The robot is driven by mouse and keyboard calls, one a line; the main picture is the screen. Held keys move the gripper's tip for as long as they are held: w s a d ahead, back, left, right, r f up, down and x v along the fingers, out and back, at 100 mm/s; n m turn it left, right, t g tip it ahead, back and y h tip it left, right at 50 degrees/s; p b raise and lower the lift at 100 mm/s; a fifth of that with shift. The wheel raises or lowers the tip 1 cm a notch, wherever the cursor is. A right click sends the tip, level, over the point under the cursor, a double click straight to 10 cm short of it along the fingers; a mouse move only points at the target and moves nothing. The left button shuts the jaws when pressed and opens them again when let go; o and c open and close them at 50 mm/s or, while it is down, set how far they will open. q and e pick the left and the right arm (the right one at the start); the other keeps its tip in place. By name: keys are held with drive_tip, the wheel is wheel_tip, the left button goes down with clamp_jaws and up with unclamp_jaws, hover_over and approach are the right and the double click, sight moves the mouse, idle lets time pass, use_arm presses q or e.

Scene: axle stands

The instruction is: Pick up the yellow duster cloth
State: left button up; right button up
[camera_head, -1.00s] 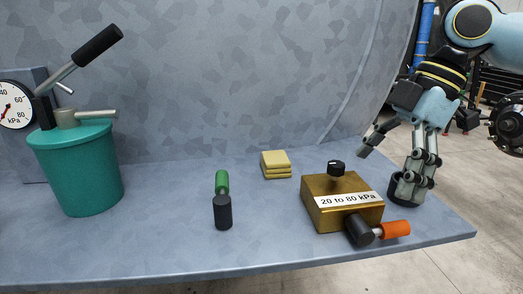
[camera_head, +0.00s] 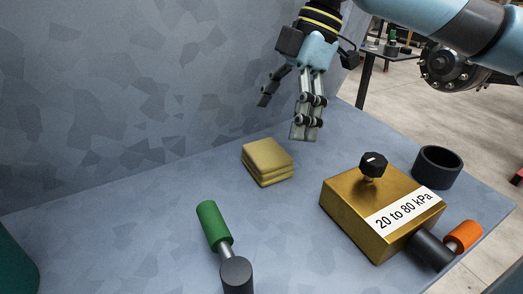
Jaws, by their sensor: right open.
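The yellow duster cloth (camera_head: 267,162) lies folded in a stack on the grey-blue table, near the middle of the head view. My right gripper (camera_head: 283,118) is above and a little behind the cloth, pointing down. Its fingers are spread open, with nothing between them. It does not touch the cloth. My left gripper is not in view.
A brass box (camera_head: 345,207) labelled "20 to 80 kPa" with a black knob stands right of the cloth. A dark cup (camera_head: 437,167) is behind it. A green-handled tool (camera_head: 213,223) is in front left. A grey wall (camera_head: 120,90) rises behind the table.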

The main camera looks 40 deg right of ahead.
sight(268, 151)
drive_tip(key=shift+a+f, duration=0.3)
drive_tip(key=shift+f, duration=0.35)
drive_tip(key=shift+w+a+f, duration=0.1)
drive_tip(key=shift+w+f, duration=0.1)
drive_tip(key=shift+f, duration=0.15)
drive_tip(key=shift+a+f, duration=0.25)
drive_tip(key=shift+f, duration=0.2)
drive_tip(key=x, duration=0.3)
drive_tip(key=shift+s+a+f+b, duration=0.15)
drive_tip(key=shift+a+f+b, duration=0.05)
drive_tip(key=shift+f+b, duration=0.1)
drive_tip(key=shift+a+f, duration=0.1)
drive_tip(key=shift+f, duration=0.2)
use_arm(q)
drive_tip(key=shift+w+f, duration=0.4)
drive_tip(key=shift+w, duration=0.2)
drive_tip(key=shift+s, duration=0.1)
use_arm(e)
drive_tip(key=c, duration=1.1)
